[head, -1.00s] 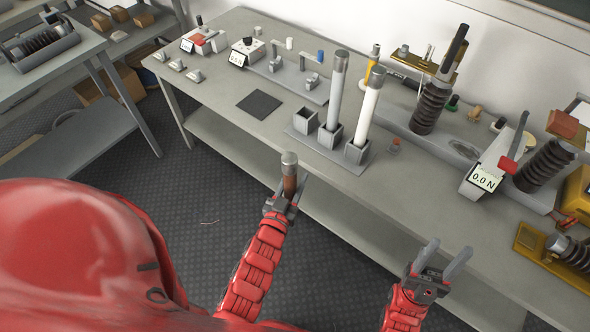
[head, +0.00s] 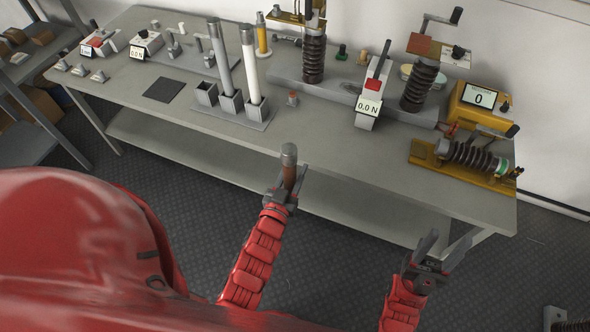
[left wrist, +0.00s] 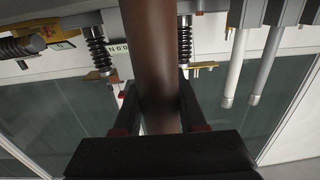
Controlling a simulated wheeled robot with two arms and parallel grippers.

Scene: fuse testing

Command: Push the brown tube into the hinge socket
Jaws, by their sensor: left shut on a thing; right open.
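The brown tube (head: 289,170) has a grey metal cap and stands nearly upright in my left gripper (head: 283,192), which is shut on it, in front of the bench's front edge. The tube fills the middle of the left wrist view (left wrist: 152,60) between the fingers (left wrist: 155,115). My right gripper (head: 440,254) is open and empty, lower right, off the bench. On the bench, two dark ribbed insulators, one at the back middle (head: 313,62) and one farther right (head: 418,88), stand on a grey base. I cannot tell which fitting on them is the hinge socket.
A holder (head: 238,118) with square cups carries a grey tube (head: 220,58) and a white tube (head: 250,70). A 0.0 N gauge (head: 368,107), a yellow meter (head: 482,104) and a yellow-based ribbed unit (head: 466,157) stand at right. The bench's front strip (head: 340,160) is clear.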

